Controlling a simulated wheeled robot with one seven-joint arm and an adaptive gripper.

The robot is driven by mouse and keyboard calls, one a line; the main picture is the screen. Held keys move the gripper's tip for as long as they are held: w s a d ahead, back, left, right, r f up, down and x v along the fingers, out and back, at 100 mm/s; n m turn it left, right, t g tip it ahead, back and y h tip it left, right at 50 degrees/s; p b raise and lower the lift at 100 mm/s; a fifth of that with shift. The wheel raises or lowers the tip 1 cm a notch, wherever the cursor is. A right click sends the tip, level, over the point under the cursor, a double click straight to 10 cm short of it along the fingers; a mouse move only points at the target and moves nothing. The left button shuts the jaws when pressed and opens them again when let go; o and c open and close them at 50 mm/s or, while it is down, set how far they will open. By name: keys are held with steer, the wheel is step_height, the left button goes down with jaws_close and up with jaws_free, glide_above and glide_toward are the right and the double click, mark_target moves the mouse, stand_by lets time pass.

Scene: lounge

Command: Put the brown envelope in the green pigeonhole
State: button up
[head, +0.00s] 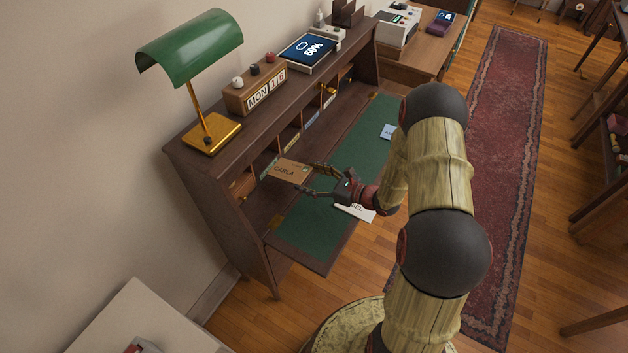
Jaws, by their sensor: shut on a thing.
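The brown envelope (287,171), marked CARLA, is held flat in front of the row of pigeonholes in the desk. My gripper (313,180) is shut on its right edge, and the envelope's far end reaches to the pigeonhole fronts. I cannot tell whether that end is inside an opening. A small greenish strip (268,168) shows just left of the envelope, at one of the left pigeonholes. The envelope partly hides the openings behind it, so the green pigeonhole's inside is not clear.
On the green desk mat (300,232) a white envelope (357,212) lies partly under my gripper, at the front edge. A light blue envelope (387,131) lies farther back. A green lamp (195,47), a calendar block (257,92) and a tablet (308,50) stand on top.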

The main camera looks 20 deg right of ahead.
mark_target(275, 166)
steer(key=shift+b+x, duration=0.6)
steer(key=shift+x, duration=1.8)
steer(key=shift+r+b+x, duration=0.15)
steer(key=shift+b+x, duration=0.65)
steer(key=shift+x, duration=1.65)
steer(key=shift+r+b+x, duration=0.1)
steer(key=shift+b+x, duration=0.65)
steer(key=shift+x, duration=1.7)
steer(key=o, duration=1)
steer(key=shift+o, duration=0.4)
steer(key=c, duration=0.3)
steer(key=c, duration=1.1)
steer(key=shift+c, duration=0.3)
